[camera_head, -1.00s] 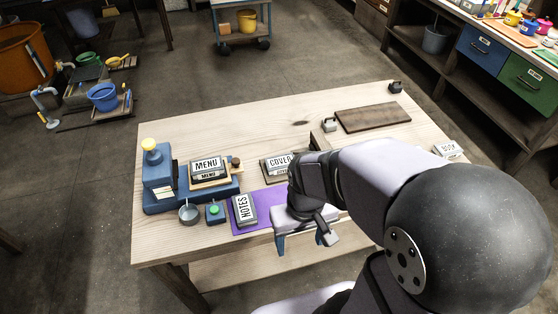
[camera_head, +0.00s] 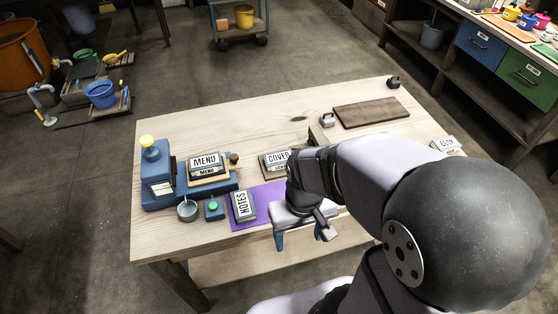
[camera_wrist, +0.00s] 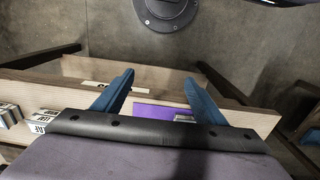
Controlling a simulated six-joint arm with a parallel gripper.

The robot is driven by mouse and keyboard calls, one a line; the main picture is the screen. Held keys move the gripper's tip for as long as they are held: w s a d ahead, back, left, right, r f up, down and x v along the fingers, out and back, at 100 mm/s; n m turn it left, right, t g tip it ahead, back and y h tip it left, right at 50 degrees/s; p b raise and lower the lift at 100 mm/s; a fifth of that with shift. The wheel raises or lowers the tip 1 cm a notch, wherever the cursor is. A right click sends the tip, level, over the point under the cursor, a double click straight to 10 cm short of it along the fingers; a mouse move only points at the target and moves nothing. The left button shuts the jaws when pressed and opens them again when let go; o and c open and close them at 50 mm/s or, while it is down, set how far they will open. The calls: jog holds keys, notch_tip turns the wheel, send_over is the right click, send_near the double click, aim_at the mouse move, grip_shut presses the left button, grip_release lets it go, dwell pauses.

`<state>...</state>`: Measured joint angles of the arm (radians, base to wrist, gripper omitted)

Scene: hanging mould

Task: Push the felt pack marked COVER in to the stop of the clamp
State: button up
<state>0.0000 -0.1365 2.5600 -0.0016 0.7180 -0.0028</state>
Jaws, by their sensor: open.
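The felt pack marked COVER (camera_head: 275,158) lies on a flat board near the middle of the table, partly hidden by my arm. The blue clamp (camera_head: 157,180) with a yellow knob stands at the table's left; a pack marked MENU (camera_head: 205,161) sits on a board at it. A pack marked NOTES (camera_head: 241,205) lies on the purple mat (camera_head: 262,200). My gripper (camera_head: 298,240) is over the table's front edge, right of the NOTES pack and apart from the COVER pack. Its blue fingers (camera_wrist: 158,92) are spread, with nothing between them in the wrist view.
A metal cup (camera_head: 187,210) and a blue box with a green button (camera_head: 214,209) stand before the clamp. A dark board (camera_head: 371,114) and small weights lie at the back right. Another labelled pack (camera_head: 446,144) lies at the right. The table's back left is clear.

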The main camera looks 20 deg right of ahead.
dwell(0.4)
jog(key=shift+w, duration=0.1)
jog(key=c, duration=0.7)
jog(key=shift+w+r, duration=0.1)
jog(key=shift+w, duration=0.15)
jog(key=c, duration=0.4)
jog(key=w+n, duration=0.2)
jog(key=w, duration=0.4)
jog(key=w+a+r+n+b, duration=0.1)
jog(key=w+n, duration=0.2)
jog(key=w, duration=0.3)
jog(key=w+r+n, duration=0.1)
jog(key=w+n, duration=0.2)
jog(key=w, duration=0.3)
jog(key=shift+w+a+r, duration=0.1)
jog(key=shift+a, duration=0.3)
grip_shut()
jog(key=w+a+f+n+b, duration=0.1)
jog(key=w+a+f+n, duration=0.1)
jog(key=w+n, duration=0.8)
jog(key=shift+w+a+f+b, duration=0.4)
jog(key=shift+w+a, duration=0.3)
jog(key=shift+w, duration=1.75)
